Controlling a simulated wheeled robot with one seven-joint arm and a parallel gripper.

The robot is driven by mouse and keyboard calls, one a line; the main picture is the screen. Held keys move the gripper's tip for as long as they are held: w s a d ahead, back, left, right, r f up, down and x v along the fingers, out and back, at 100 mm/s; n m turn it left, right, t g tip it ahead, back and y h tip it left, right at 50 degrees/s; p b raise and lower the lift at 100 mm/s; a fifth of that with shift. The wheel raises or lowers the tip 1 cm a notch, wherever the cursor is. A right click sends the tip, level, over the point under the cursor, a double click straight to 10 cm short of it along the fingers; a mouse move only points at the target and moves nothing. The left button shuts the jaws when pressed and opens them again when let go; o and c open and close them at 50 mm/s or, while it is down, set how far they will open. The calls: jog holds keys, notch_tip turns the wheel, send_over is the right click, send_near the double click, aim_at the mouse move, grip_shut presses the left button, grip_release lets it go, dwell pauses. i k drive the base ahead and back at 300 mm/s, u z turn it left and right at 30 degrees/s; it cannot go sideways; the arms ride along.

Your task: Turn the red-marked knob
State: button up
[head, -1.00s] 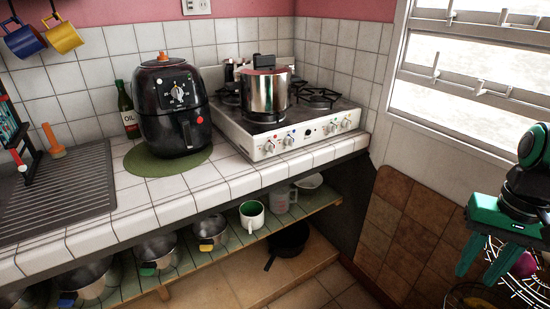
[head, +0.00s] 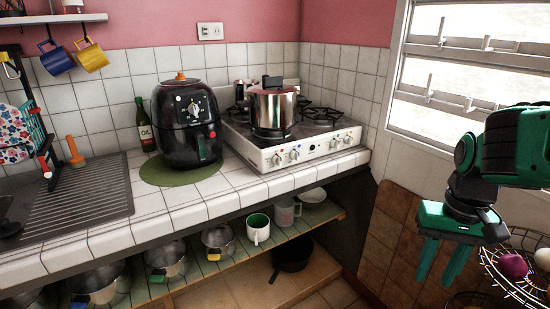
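The white stove (head: 310,151) stands on the tiled counter with several round knobs along its front. Small coloured marks sit above the knobs.
A steel pot (head: 273,112) stands on the stove. A black air fryer (head: 187,125) with its own dial is to its left, on a green mat (head: 160,176). A wire basket (head: 500,285) is beside my gripper. Bowls and a cup (head: 258,230) fill the shelf below.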

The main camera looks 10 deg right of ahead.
aim_at(277, 159)
jog(key=u, duration=0.05)
jog(key=i, duration=1)
jog(key=z, duration=0.05)
